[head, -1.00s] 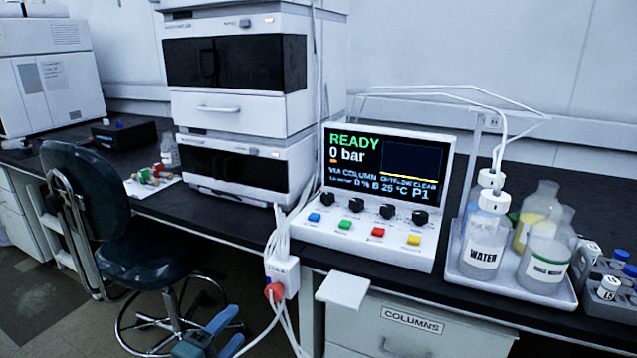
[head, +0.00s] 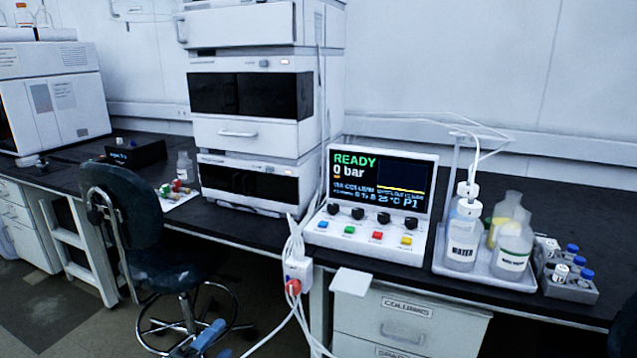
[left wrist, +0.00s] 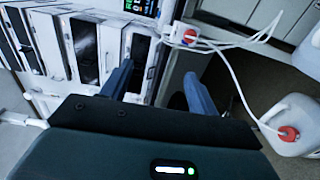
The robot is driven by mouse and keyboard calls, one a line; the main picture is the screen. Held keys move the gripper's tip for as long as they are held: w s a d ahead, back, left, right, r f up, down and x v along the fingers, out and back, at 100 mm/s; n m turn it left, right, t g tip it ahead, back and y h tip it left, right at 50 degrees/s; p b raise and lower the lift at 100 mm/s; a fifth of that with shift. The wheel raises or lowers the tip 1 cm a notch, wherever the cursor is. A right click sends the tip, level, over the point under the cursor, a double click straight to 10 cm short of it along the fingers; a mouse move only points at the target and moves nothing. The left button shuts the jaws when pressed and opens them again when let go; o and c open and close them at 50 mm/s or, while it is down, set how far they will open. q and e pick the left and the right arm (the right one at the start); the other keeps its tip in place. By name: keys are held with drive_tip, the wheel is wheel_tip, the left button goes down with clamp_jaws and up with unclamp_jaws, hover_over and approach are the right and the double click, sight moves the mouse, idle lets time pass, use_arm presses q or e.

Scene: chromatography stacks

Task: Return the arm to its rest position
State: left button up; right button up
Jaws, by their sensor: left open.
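My left gripper shows at the bottom edge of the head view (head: 212,338), with blue fingers, in front of the bench and near the chair's wheeled base. In the left wrist view its two blue fingers (left wrist: 160,88) stand apart with nothing between them. My right gripper does not show.
A dark chair (head: 135,215) stands left of the gripper. White cables hang from a connector box (head: 298,269) at the bench front, near a small white shelf (head: 351,282). A control panel (head: 372,238) reads READY, 0 bar. A bottle tray (head: 447,259) is on the right.

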use_arm(q)
drive_tip(key=s+d+m+g+y+p, duration=0.3)
drive_tip(key=s+m+g+p, duration=0.3)
drive_tip(key=s+m+p, duration=0.9)
drive_tip(key=s+m, duration=0.1)
drive_tip(key=s, duration=0.4)
drive_tip(key=shift+d+f+m, duration=0.3)
drive_tip(key=shift+m, duration=0.1)
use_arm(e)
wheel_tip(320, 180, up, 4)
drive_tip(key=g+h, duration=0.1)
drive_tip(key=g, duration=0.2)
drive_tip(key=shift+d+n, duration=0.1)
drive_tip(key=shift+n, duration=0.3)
